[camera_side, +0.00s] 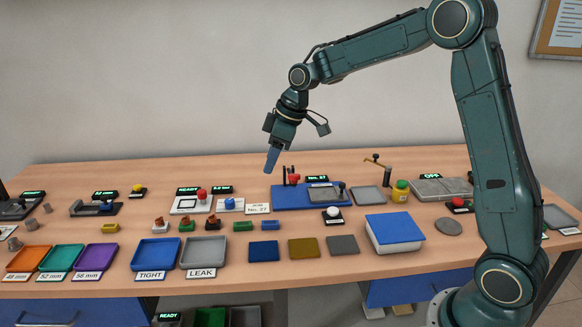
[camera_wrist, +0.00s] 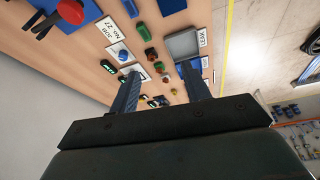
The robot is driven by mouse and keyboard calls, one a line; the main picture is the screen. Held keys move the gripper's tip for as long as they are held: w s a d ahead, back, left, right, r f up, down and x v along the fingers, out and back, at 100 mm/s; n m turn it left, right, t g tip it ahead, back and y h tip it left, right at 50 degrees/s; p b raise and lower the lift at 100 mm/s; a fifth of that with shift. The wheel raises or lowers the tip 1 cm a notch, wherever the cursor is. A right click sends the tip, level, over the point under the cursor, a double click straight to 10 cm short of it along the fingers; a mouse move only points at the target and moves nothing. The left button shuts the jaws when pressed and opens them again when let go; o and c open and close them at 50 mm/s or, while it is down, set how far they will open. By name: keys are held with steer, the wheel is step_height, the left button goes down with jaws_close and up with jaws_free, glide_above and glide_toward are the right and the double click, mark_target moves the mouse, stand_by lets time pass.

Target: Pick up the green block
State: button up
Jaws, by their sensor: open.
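The green block (camera_side: 243,225) lies on the wooden table, between a blue block (camera_side: 270,225) and a small red-based part (camera_side: 213,223). The green block also shows in the wrist view (camera_wrist: 143,31), above and between the finger ends in the picture. My gripper (camera_side: 271,160) is raised well above the table, behind the block and a little to its right in the side view. In the wrist view, my gripper (camera_wrist: 158,68) has its two fingers wide apart with nothing held between them.
A green-based part (camera_side: 186,225) and a yellow block (camera_side: 111,227) lie in the same row. A blue tray (camera_side: 156,252) and a grey tray (camera_side: 204,251) stand in front. A blue fixture (camera_side: 290,199) stands behind. Bare table lies just around the green block.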

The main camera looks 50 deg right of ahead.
steer(key=w+d+f+n+y, duration=0.1)
steer(key=w+d+f+n, duration=0.1)
steer(key=w+f, duration=0.5)
step_height(320, 180, down, 5)
steer(key=shift+w+d+r, duration=0.2)
steer(key=shift+w+d, duration=0.2)
steer(key=shift+d, duration=0.15)
glide_above(243, 224)
steer(key=s+d, duration=0.2)
steer(key=shift+w+f, duration=0.2)
steer(key=shift+f, duration=3.75)
steer(key=shift+f+g, duration=0.15)
steer(key=shift+g, duration=0.15)
steer(key=shift+x, duration=2.45)
steer(key=shift+a, duration=0.1)
jaws_close()
